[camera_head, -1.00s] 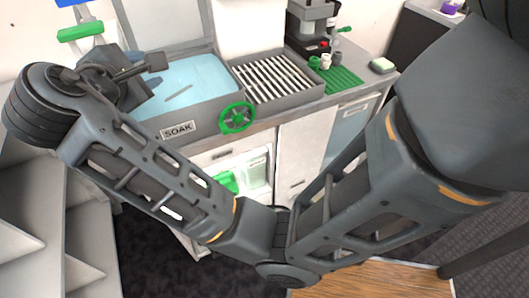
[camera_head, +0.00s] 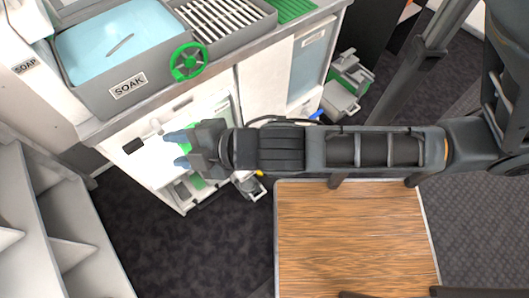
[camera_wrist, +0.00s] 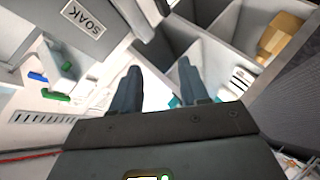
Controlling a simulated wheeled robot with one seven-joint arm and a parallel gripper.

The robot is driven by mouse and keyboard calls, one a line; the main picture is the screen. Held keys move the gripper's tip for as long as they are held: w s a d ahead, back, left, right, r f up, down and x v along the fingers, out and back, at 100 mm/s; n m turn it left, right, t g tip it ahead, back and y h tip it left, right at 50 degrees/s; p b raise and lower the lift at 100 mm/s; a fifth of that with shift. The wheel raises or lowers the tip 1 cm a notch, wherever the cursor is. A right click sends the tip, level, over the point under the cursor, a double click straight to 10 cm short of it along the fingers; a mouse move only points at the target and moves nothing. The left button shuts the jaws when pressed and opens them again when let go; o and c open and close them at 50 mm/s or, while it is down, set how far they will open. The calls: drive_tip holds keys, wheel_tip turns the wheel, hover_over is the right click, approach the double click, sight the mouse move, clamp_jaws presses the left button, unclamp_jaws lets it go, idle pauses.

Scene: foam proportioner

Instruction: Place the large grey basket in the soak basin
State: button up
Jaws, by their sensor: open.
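The soak basin (camera_head: 128,86), a grey tub labelled SOAK and holding light-blue water, is set in the counter at the upper left of the head view. Its label also shows in the wrist view (camera_wrist: 84,19). My gripper (camera_head: 180,149) is in front of the cabinet, below and to the right of the basin. Its two blue-grey fingers are apart, and no object shows between them in the wrist view (camera_wrist: 160,78). I cannot pick out the large grey basket with certainty in either current view.
A green handwheel (camera_head: 188,61) is at the basin's right corner, next to a slatted rack (camera_head: 222,18). White shelves (camera_head: 70,225) stand at the left. A wooden-topped surface (camera_head: 350,235) lies below my arm. Grey-walled compartments (camera_wrist: 225,60) show in the wrist view. Dark floor is open between.

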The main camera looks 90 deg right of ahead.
drive_tip(key=s+a+r+m+t+y, duration=0.1)
drive_tip(key=s+a+r+m, duration=0.2)
drive_tip(key=s, duration=0.5)
drive_tip(key=s+a+r+m+t+y, duration=0.1)
drive_tip(key=s+a+r+m+y, duration=0.1)
drive_tip(key=s+r+m, duration=0.2)
drive_tip(key=s+m, duration=0.2)
drive_tip(key=s, duration=0.1)
drive_tip(key=shift+s+a+r, duration=0.2)
drive_tip(key=shift+s+a, duration=0.15)
drive_tip(key=shift+a, duration=0.05)
